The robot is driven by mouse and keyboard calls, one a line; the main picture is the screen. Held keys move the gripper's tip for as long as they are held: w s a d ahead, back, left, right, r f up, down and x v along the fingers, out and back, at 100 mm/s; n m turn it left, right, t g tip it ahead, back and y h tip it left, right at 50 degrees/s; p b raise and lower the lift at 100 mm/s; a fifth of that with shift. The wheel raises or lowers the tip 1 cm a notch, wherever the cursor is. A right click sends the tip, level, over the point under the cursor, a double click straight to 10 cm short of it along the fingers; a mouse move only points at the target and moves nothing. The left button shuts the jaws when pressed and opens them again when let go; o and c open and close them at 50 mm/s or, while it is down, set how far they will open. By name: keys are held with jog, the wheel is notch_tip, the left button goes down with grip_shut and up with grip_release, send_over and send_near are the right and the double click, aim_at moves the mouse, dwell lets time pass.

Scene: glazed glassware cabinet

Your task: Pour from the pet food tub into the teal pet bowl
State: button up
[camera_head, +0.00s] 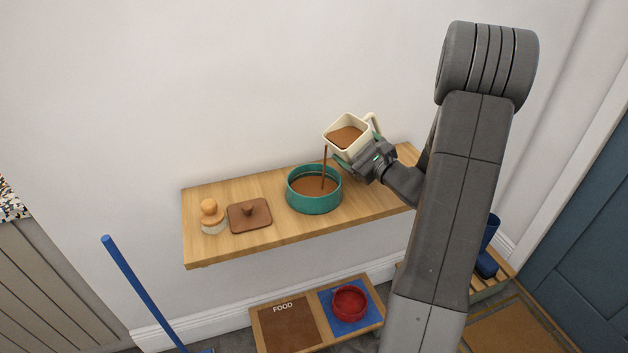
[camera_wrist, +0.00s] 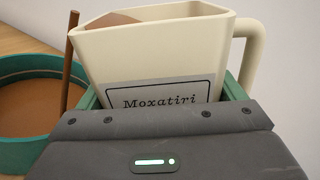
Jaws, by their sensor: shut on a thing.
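The pet food tub (camera_head: 348,137) is a cream square container with a handle, filled with brown food. My gripper (camera_head: 356,163) is shut on it and holds it tilted to the left above the shelf. In the wrist view the tub (camera_wrist: 170,55) carries a label reading "Moxatiri". A thin brown stream (camera_head: 324,168) falls from its lip into the teal pet bowl (camera_head: 314,203). The bowl stands on the shelf and holds brown food. In the wrist view the stream (camera_wrist: 67,75) drops into the bowl (camera_wrist: 20,68) at the left.
The wooden shelf (camera_head: 270,187) also bears a brush (camera_head: 212,217) and a brown lid with a knob (camera_head: 249,215) at its left. Below are a tray marked FOOD (camera_head: 283,307), a red bowl (camera_head: 349,303) and a blue pole (camera_head: 140,285). The wall is close behind.

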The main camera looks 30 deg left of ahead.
jog(key=shift+s+a+r+n, duration=0.25)
jog(key=shift+s+r+n, duration=0.3)
jog(key=shift+r+n, duration=0.3)
dwell(0.8)
jog(key=shift+s+f+n+b, duration=0.1)
jog(key=shift+f+n+b, duration=0.25)
jog(key=shift+n, duration=0.5)
dwell(1.1)
jog(key=shift+r+n, duration=0.4)
jog(key=shift+n, duration=0.3)
dwell(1.3)
